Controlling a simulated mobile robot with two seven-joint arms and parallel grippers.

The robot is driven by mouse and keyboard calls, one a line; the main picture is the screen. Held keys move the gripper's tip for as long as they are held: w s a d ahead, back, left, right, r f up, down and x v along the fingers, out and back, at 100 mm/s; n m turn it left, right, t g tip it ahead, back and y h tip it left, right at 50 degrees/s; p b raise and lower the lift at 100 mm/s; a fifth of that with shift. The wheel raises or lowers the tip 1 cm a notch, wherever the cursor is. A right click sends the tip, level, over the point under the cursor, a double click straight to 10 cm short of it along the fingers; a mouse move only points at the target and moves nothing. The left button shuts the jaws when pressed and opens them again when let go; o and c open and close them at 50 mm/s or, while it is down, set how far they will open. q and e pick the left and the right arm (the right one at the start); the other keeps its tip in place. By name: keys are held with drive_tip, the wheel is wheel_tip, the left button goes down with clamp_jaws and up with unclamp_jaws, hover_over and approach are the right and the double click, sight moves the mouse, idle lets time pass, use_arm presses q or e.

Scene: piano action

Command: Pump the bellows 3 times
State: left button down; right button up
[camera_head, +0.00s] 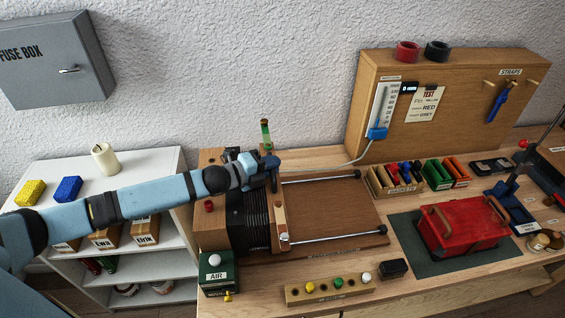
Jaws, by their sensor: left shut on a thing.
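The bellows (251,226) stand at the left of the bench, with a dark pleated body between a wooden end block and a wooden moving board (280,212). Two steel rods run right from the board over a wooden base (343,207). The pleats look pressed fairly close to the left block. My left arm comes in from the left, and my left gripper (272,172) is at the top of the moving board, shut on the board's handle. The arm hides part of the bellows and the left block. My right gripper is not in view.
A green box marked AIR (216,274) stands at the bench's front left corner. A wooden strip with coloured knobs (328,291) lies in front. A red box (464,224) on a dark mat and a gauge panel (447,100) with a blue slider stand to the right.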

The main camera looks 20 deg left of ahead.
use_arm(q)
drive_tip(key=shift+a+f, duration=0.1)
drive_tip(key=shift+a, duration=0.05)
drive_tip(key=c, duration=1.4)
unclamp_jaws()
drive_tip(key=shift+o, duration=1.4)
drive_tip(key=shift+s+a, duration=0.2)
